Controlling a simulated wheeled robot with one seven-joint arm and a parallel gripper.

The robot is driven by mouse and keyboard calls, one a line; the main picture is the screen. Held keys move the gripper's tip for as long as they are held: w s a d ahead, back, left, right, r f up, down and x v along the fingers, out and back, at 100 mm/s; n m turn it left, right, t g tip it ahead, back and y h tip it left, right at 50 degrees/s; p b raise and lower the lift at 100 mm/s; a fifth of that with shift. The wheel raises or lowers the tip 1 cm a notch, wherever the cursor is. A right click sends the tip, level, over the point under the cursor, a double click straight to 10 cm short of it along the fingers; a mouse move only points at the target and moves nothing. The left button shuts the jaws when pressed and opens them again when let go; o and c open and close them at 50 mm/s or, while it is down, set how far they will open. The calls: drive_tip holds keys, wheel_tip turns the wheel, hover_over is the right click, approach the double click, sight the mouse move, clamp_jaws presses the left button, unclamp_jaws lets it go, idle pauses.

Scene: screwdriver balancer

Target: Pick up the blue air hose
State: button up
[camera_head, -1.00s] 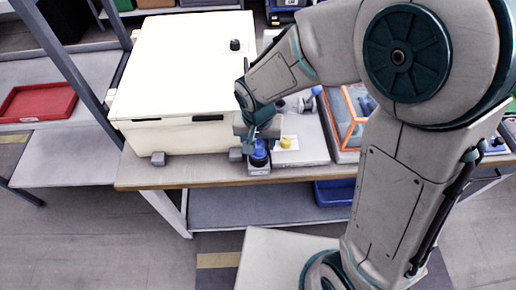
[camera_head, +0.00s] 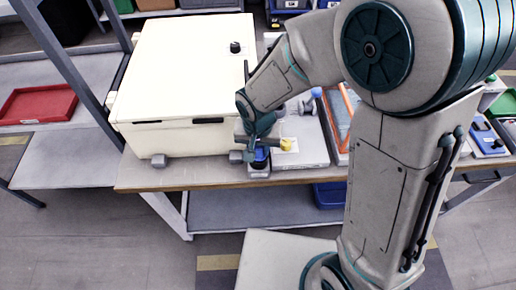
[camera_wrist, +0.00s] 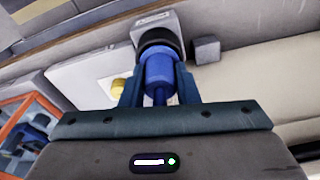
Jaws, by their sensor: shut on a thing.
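The blue air hose (camera_wrist: 160,72) shows in the wrist view as a blue cylinder with a dark ring at its far end, in front of a grey block (camera_wrist: 160,28). My gripper (camera_wrist: 160,92) is shut on it, with one teal finger on each side. In the head view my gripper (camera_head: 256,149) is low at the table's front edge, and the blue hose (camera_head: 260,158) shows just below the fingers, over the grey block (camera_head: 258,171). I cannot tell whether the hose still touches the block. My fingers hide part of the hose.
A large cream box (camera_head: 180,75) stands just left of my gripper. A yellow knob (camera_head: 287,145) on a pale plate (camera_head: 308,152) is close on the right. An orange-framed bin (camera_head: 338,115) is farther right. A red tray (camera_head: 38,103) lies on the left shelf.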

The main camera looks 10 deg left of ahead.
drive_tip(key=shift+r, duration=0.5)
drive_tip(key=r, duration=0.3)
drive_tip(key=shift+d+r, duration=0.2)
drive_tip(key=d+r+b, duration=0.1)
drive_tip(key=d+r, duration=0.5)
drive_tip(key=d, duration=0.5)
drive_tip(key=shift+d+r, duration=0.15)
drive_tip(key=shift+r, duration=0.15)
drive_tip(key=shift+s, duration=0.1)
